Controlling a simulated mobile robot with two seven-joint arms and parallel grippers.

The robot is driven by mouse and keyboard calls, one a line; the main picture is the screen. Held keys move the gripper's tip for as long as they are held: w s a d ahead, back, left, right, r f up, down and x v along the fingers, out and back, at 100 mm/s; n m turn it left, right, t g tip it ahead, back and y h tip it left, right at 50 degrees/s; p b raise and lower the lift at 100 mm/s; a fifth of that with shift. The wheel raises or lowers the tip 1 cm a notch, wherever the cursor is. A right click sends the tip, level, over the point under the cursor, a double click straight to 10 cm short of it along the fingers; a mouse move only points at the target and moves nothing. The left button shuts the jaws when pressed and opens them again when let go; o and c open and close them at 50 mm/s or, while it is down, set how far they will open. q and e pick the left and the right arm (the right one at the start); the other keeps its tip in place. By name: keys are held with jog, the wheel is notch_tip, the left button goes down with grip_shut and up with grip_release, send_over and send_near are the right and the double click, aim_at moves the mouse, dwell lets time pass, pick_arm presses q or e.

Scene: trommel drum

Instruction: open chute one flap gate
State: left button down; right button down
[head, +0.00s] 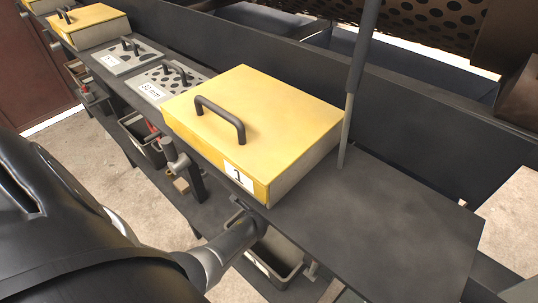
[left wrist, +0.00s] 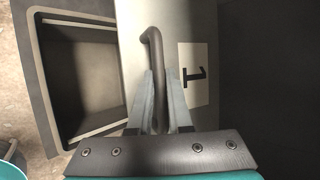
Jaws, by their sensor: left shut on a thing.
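In the left wrist view, a pale grey flap gate panel (left wrist: 190,22) carries a dark curved bar handle (left wrist: 152,45) and a white label (left wrist: 197,92) marked 1. My left gripper (left wrist: 160,88) is shut on the handle, with one finger on each side of it. In the head view my left arm reaches to below the front edge of the bench, under a yellow box (head: 265,110) also labelled 1. The gate and my left fingers are hidden there. My right gripper is in neither view.
A grey bin (left wrist: 88,75) stands beside the panel and also shows below the bench (head: 285,258). A thin dark post (head: 357,75) rises beside the yellow box. The bench top (head: 395,220) right of the box is clear. Perforated screens (head: 165,80) lie farther left.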

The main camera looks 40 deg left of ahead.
pick_arm(q)
jog(key=shift+w+a+r, duration=0.1)
jog(key=shift+w+r, duration=0.1)
jog(key=c, duration=1.1)
grip_release()
jog(key=shift+o, duration=1.3)
jog(key=shift+s+f, duration=0.1)
jog(key=shift+f, duration=0.05)
jog(key=shift+s, duration=0.1)
jog(key=shift+s+d+r, duration=0.2)
jog(key=p+v, duration=0.4)
jog(key=v, duration=1)
jog(key=shift+s+r, duration=0.15)
jog(key=shift+r, duration=0.1)
